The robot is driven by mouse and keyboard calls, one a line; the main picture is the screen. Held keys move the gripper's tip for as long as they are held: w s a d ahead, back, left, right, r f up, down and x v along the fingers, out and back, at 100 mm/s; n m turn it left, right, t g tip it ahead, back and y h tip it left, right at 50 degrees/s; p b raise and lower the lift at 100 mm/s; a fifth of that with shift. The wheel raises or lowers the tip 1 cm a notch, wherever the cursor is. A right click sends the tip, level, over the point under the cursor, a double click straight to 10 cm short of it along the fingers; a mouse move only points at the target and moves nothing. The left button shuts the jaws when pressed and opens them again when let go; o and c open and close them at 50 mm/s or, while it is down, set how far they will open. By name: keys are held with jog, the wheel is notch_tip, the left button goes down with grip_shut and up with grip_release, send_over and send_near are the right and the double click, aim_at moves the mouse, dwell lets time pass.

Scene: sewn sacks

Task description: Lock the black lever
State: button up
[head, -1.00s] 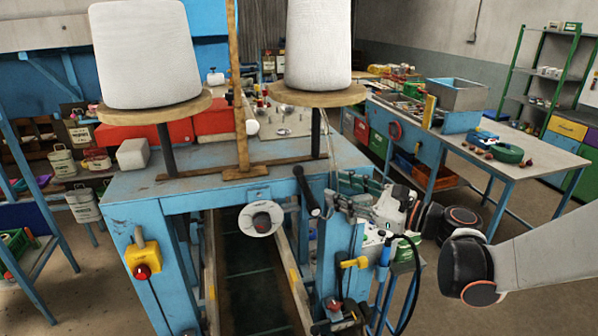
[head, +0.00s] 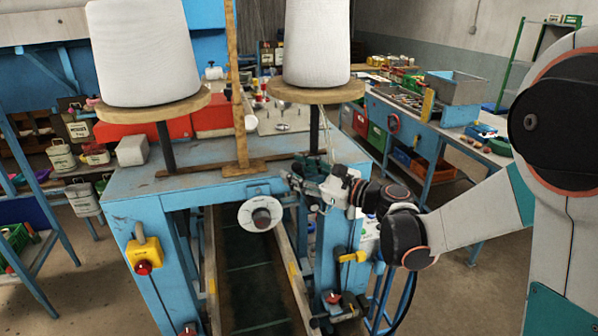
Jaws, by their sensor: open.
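My gripper (head: 296,183) is open at the right front corner of the blue machine (head: 150,190), below the right cone of thread. The black lever is not clearly visible; the gripper covers the spot where its dark handle stood. I cannot tell whether the fingers are around it, touching it or only in front of it.
A white round dial (head: 261,214) sits left of the gripper, close by. Two white cones (head: 143,55) stand on wooden discs above the machine. A yellow handle (head: 353,257) and a yellow box with a red button (head: 143,256) are on the machine's front.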

jog(key=shift+c, duration=0.3)
grip_shut()
jog(key=shift+d, duration=0.1)
jog(key=d+m+b, duration=0.1)
jog(key=d+y+b, duration=0.1)
jog(key=b, duration=0.1)
jog(key=shift+w+d+m+t+b, duration=0.15)
jog(key=shift+w+m+t+b, duration=0.15)
jog(key=shift+w+m+t, duration=0.1)
jog(key=w+d+f+m+t+b, duration=0.2)
jog(key=d+m+t+b, duration=0.6)
jog(key=d+m+b, duration=0.2)
jog(key=shift+w+f+m+h+b, duration=0.3)
jog(key=shift+w+m+h+b, duration=0.1)
jog(key=shift+m+b, duration=0.85)
jog(key=shift+d, duration=0.1)
